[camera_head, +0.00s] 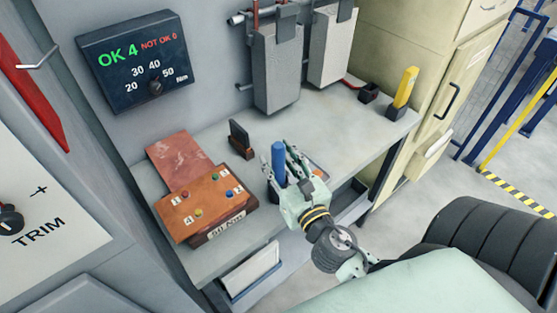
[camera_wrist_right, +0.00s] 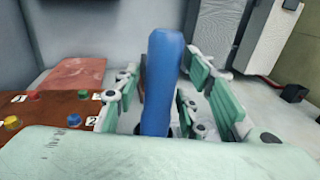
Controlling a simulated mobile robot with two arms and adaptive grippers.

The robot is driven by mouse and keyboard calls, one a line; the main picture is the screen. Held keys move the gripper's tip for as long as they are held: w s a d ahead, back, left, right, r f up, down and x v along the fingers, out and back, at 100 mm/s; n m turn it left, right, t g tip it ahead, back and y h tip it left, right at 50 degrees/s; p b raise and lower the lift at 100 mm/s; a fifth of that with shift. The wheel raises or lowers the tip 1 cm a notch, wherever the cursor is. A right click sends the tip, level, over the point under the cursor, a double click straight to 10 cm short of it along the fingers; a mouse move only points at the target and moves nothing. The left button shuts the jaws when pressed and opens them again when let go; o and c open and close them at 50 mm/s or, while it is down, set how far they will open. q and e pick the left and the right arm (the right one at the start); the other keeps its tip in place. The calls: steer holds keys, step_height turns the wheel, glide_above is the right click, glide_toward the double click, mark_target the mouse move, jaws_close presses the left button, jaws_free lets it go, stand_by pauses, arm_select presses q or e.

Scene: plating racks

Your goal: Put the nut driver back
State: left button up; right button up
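A tool with a blue handle (camera_head: 278,163), which looks like the nut driver, stands upright near the bench's front edge. A dark base (camera_head: 273,193) shows low beside it; how the tool's lower end sits there is hidden. My right gripper (camera_head: 280,155) is around the blue handle with its fingers spread. In the right wrist view the blue handle (camera_wrist_right: 162,85) rises between the green fingers (camera_wrist_right: 168,75), with a gap on the right side. My left gripper is not in view.
A brown board with numbered coloured buttons (camera_head: 205,205) lies left of the gripper. A dark upright holder (camera_head: 241,138) stands behind. A yellow-handled tool (camera_head: 406,87) and a small black block (camera_head: 369,92) are at the far right. The bench (camera_head: 325,125) is clear between.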

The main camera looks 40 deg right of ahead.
steer(key=shift+r, duration=0.15)
steer(key=s+b, duration=0.1)
steer(key=s, duration=0.3)
steer(key=s+a+b, duration=0.1)
steer(key=s, duration=0.3)
steer(key=s+a+b, duration=0.1)
steer(key=s, duration=0.2)
steer(key=shift+s, duration=0.4)
